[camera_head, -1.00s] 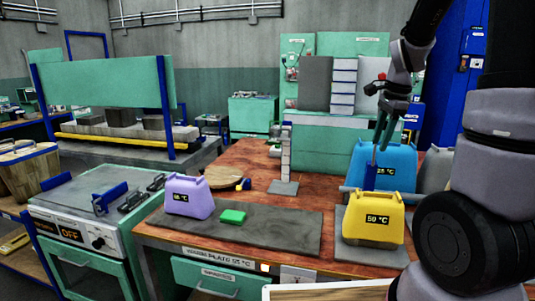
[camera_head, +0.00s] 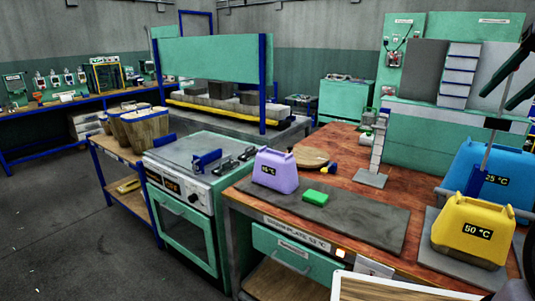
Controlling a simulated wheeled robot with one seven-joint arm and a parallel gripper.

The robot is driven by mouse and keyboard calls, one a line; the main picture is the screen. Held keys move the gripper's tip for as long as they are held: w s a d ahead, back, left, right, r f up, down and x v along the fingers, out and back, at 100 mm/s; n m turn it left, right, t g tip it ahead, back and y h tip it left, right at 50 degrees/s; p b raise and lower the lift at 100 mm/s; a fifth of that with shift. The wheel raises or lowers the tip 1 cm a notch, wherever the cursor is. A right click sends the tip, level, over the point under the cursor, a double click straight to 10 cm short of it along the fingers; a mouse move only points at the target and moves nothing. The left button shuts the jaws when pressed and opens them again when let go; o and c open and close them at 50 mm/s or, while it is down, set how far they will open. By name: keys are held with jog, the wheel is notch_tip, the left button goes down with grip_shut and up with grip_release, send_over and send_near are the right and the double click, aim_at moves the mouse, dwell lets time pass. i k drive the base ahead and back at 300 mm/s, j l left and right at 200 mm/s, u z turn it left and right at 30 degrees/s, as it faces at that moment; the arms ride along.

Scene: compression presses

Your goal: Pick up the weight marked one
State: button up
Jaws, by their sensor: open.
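No weight marked one can be made out. The handled block-shaped things I see carry temperature labels. A yellow one (camera_head: 471,230) reads 50 °C and stands on a grey plate at the right. A blue one (camera_head: 505,168) reads 25 °C behind it, cut by the right edge. A purple one (camera_head: 275,172) stands at the left end of the bench; its label is too small to read surely. My gripper (camera_head: 522,78) is partly in view at the upper right edge, with dark fingers apart, above the blue one. I see nothing between them.
The wooden bench (camera_head: 345,145) holds a long grey plate (camera_head: 365,222), a green block (camera_head: 315,197), a grey stand (camera_head: 376,155) and a round wooden board (camera_head: 309,156). An oven (camera_head: 187,235) adjoins left. Baskets (camera_head: 148,128) stand beyond. Floor is clear at left.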

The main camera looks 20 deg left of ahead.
aim_at(220, 172)
jog(key=u, duration=1.25)
jog(key=z, duration=1.85)
jog(key=u, duration=1.85)
jog(key=i+j+z, duration=0.1)
jog(key=i+j, duration=0.15)
